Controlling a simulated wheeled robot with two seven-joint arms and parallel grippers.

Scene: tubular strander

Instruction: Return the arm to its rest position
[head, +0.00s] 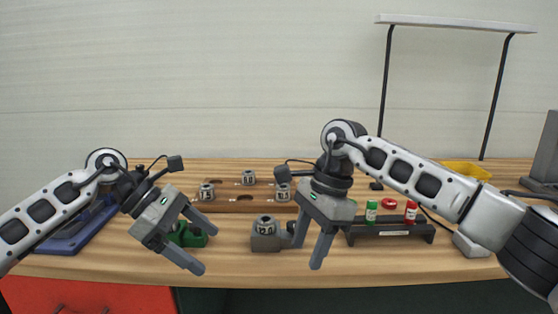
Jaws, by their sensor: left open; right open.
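My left gripper (201,247) comes in from the left, above the front part of the wooden bench. Its fingers are spread apart with nothing between them, in front of a green block (188,234). My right gripper (309,246) comes in from the right and points down. Its fingers are spread and empty, just right of a grey block (264,242) that carries a metal piece marked 12.0 (265,225). I cannot tell whether a finger touches the grey block.
A brown rack (240,208) with several marked metal pieces stands behind the grippers. A dark holder (392,235) with green and red capped vials is at right. A blue tray (67,243) lies at left, a yellow bin (466,169) at back right. A lamp frame (455,23) stands behind.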

